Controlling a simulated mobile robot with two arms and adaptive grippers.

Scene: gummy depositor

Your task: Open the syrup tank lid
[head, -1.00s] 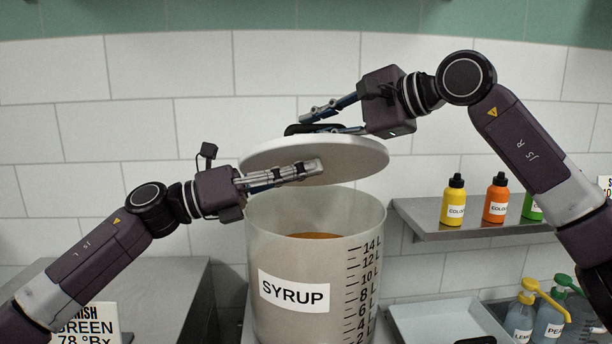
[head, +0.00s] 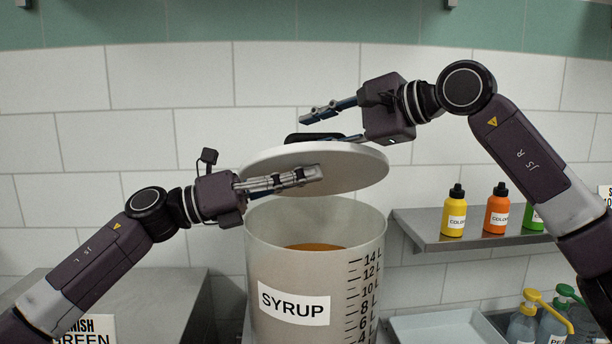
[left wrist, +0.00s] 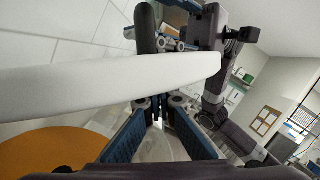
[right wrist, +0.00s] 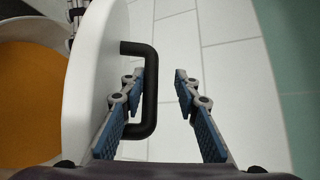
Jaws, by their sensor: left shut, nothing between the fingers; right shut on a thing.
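The syrup tank (head: 316,265) is translucent, labelled SYRUP, and holds amber syrup. Its round white lid (head: 345,172) is off the rim, tilted above the opening, underside partly towards me. My right gripper (head: 312,126) is at the lid's dark handle from above. In the right wrist view the handle (right wrist: 150,95) has its bar between the fingertips (right wrist: 158,84), nearer the left finger. My left gripper (head: 314,173) is shut and empty in front of the lid's near underside. In the left wrist view the lid (left wrist: 70,85) crosses just beyond the left fingertips (left wrist: 163,108); contact is unclear.
A metal shelf (head: 425,240) to the right holds yellow (head: 453,212) and orange (head: 497,210) bottles and a green one. Pump bottles (head: 523,322) stand lower right beside a grey tray (head: 445,328). A dark metal counter (head: 150,285) lies left. Tiled wall is behind.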

